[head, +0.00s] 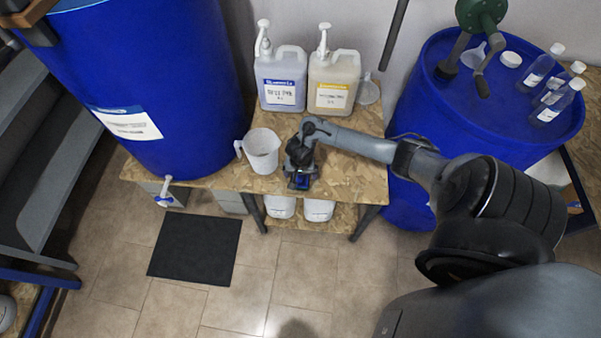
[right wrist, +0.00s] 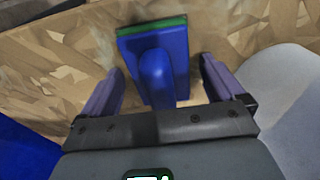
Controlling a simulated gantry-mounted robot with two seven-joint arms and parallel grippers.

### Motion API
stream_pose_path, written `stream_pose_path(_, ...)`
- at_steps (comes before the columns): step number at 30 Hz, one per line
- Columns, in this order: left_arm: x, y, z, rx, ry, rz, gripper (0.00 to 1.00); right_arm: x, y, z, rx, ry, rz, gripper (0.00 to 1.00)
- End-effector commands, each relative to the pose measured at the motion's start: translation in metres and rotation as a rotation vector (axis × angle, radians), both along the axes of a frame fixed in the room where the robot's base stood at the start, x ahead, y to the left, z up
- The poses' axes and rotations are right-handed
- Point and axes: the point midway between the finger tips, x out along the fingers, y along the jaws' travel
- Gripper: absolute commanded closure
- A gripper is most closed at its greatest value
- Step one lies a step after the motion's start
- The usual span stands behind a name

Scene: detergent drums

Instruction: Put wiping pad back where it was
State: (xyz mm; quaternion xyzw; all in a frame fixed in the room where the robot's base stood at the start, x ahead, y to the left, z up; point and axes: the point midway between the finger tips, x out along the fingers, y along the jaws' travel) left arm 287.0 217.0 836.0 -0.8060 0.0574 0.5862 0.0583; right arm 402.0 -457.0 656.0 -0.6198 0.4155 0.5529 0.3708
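The wiping pad (right wrist: 152,62) is blue with a green edge and a blue handle. In the right wrist view it lies on the wooden table top near its edge. My right gripper (right wrist: 161,78) is open, with one finger on each side of the handle and visible gaps on both sides. In the head view my right gripper (head: 300,180) points down at the table's front edge and hides most of the pad. My left gripper is not in view.
A white jug (head: 262,151) stands close left of my right gripper on the wooden table (head: 352,185). Two pump canisters (head: 282,80) (head: 333,84) and a clear funnel (head: 368,90) stand behind. Large blue drums (head: 150,70) (head: 420,105) flank the table. A black mat (head: 195,248) lies on the floor.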

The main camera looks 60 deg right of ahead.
Motion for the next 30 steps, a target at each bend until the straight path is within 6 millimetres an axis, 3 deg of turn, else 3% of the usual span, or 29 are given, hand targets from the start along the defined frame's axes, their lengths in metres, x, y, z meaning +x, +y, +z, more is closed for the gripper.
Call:
stream_pose_path(11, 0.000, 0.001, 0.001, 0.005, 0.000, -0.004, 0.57, 0.000, 0.000, 0.006, -0.001, -0.001, 0.000, 0.05)
stream_pose_path(30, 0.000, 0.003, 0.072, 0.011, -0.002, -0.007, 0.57, -0.004, 0.011, 0.109, 0.000, -0.002, 0.000, 0.05)
